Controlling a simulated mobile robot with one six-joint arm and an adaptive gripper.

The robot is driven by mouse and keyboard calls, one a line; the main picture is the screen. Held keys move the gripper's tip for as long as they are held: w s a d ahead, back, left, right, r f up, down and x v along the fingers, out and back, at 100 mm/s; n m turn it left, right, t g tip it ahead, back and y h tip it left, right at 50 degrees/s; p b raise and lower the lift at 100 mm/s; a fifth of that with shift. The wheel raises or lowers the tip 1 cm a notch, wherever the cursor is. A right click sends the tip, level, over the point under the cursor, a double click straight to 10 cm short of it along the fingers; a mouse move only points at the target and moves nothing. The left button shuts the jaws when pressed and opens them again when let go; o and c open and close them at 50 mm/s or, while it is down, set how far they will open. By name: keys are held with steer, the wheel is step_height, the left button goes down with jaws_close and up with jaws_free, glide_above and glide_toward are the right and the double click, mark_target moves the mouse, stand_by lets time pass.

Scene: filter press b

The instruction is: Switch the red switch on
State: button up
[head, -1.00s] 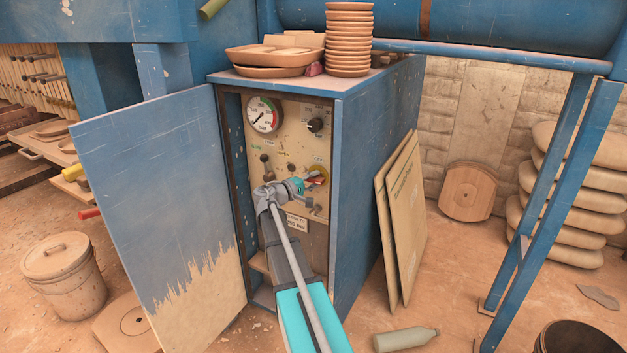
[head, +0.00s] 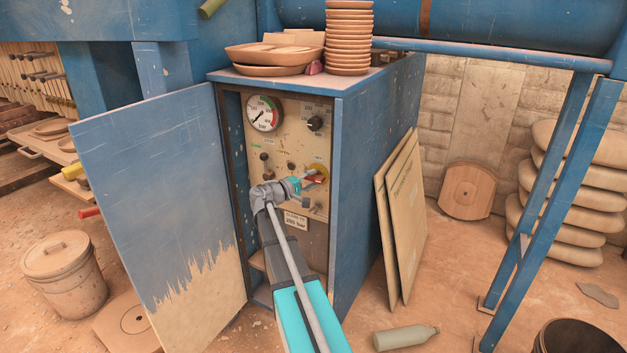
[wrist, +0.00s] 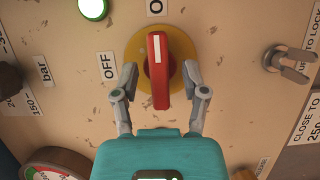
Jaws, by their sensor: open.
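The red switch (wrist: 158,70) is a bar handle on a round yellow plate (wrist: 183,52) on the beige panel. In the wrist view its white mark points up at a label that starts with "O" and is cut by the frame edge; an "OFF" label (wrist: 107,67) is at its left. My gripper (wrist: 161,72) is open, with one finger on each side of the handle and a visible gap on both sides. In the head view my gripper (head: 308,181) reaches the red switch (head: 317,176), partly covering it.
A lit green lamp (wrist: 93,8), a metal toggle (wrist: 290,64) and a gauge (wrist: 55,164) surround the switch. The blue cabinet (head: 375,150) frames the panel, its door (head: 160,200) swung open at left. Stacked dishes (head: 348,40) stand on top; boards (head: 402,220) lean at right.

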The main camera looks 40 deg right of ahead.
steer(key=a, duration=1.1)
stand_by(0.5)
steer(key=s+a+f+y, duration=0.5)
steer(key=a+f, duration=0.2)
steer(key=a, duration=0.1)
steer(key=s+a+f+y, duration=0.4)
steer(key=a+f+y, duration=0.1)
steer(key=a+f, duration=0.3)
steer(key=s+a+f+y, duration=0.2)
steer(key=s+a+y, duration=0.2)
steer(key=a, duration=0.4)
steer(key=s+a+f+y, duration=0.2)
steer(key=s+a+y, duration=0.2)
steer(key=a, duration=0.4)
step_height(320, 180, up, 31)
steer(key=p, duration=3)
